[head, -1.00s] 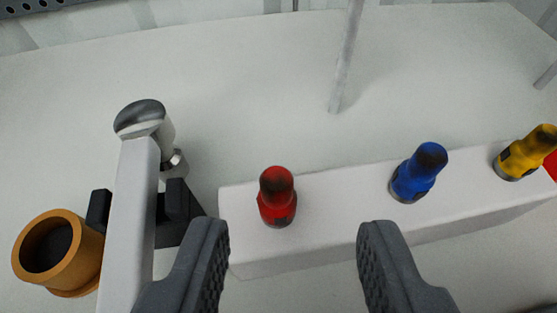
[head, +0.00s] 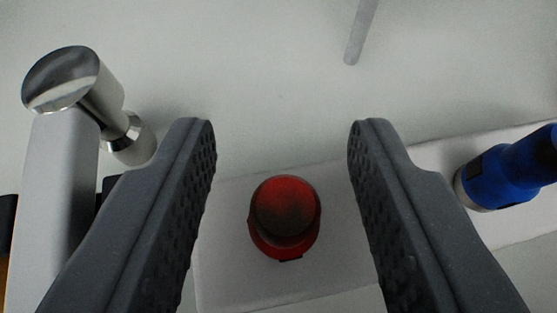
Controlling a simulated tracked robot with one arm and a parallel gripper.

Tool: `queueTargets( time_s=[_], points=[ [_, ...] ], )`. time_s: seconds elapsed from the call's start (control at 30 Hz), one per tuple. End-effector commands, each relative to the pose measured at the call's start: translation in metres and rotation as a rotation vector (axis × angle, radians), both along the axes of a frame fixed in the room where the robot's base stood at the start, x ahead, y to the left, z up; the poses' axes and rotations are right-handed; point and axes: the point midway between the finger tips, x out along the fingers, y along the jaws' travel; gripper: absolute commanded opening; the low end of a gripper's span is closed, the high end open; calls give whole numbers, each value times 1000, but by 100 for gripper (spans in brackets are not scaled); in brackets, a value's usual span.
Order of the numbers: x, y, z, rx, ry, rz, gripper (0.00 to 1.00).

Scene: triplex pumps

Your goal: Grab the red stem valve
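The red stem valve (head: 285,218) stands on a white block (head: 335,215) in the lower middle of the head view. Its darkened round top faces me. My gripper (head: 281,140) is open, with one dark textured finger on each side of the valve in the picture. A gap shows between the valve and each finger, and neither finger touches it. How far the fingertips are above or around the valve is hard to tell.
A blue stem valve (head: 505,172) stands on the same block at the right. A hammer-like metal head (head: 75,85) on a grey bar is at the left. A thin grey rod (head: 361,30) is at the top. The pale surface behind the block is mostly clear.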

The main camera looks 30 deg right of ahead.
Motion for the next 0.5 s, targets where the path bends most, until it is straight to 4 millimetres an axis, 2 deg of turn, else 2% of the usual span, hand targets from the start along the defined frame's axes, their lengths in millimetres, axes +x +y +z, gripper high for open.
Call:
queueTargets(
  time_s=[0.1, 0.23, 0.27, 0.5],
  points=[
    [0, 0, 1, 0, -1, 0, 39],
    [0, 0, 1, 0, -1, 0, 3],
    [0, 0, 1, 0, -1, 1, 0],
    [0, 1, 1, 0, 0, 1, 0]
  ],
)
